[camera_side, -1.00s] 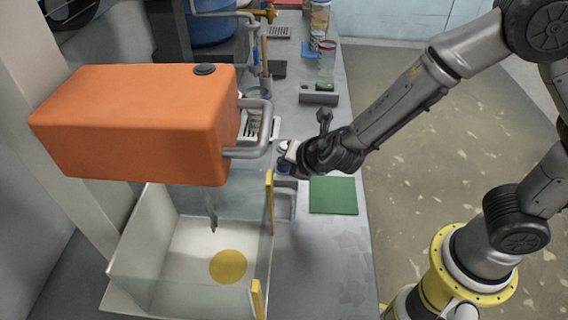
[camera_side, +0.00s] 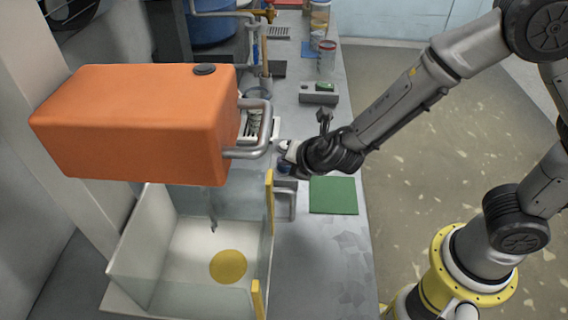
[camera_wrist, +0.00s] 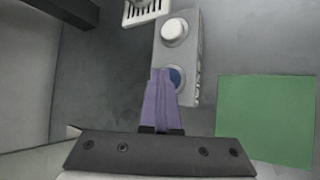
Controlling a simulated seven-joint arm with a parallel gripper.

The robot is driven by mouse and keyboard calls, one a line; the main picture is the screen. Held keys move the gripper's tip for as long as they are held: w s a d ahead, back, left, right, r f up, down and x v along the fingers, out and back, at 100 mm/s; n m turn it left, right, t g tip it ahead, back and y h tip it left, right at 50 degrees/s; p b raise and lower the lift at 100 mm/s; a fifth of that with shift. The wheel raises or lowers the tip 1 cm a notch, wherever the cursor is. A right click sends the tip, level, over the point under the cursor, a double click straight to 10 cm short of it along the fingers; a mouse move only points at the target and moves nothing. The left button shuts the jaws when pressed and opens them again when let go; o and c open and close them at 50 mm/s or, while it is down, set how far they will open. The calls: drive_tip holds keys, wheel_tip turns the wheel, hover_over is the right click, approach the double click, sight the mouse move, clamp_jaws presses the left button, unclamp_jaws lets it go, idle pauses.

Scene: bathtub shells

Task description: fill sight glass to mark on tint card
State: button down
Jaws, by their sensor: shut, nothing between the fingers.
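My gripper (camera_wrist: 161,78) is shut, its purple fingers together with nothing between them. In the wrist view the fingertips lie over the edge of a blue button (camera_wrist: 178,76) on a grey control box (camera_wrist: 186,48); I cannot tell whether they touch it. A white round knob (camera_wrist: 174,31) sits farther up the same box. In the side view my gripper (camera_side: 287,160) is by this box, most of which it hides. A clear-walled tank (camera_side: 150,235) with a yellow disc (camera_side: 228,266) on its floor stands below an orange container (camera_side: 130,120). I cannot clearly identify the sight glass or tint card.
A green square (camera_side: 334,195) lies flat right of the box and also shows in the wrist view (camera_wrist: 265,118). Pipes (camera_side: 258,130) and a white grating (camera_side: 252,123) stand left of my gripper. Jars (camera_side: 327,60) stand farther back. The near right bench is clear.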

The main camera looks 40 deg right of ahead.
sight(286, 170)
drive_tip(key=shift+r, duration=0.85)
drive_tip(key=shift+r, duration=2.5)
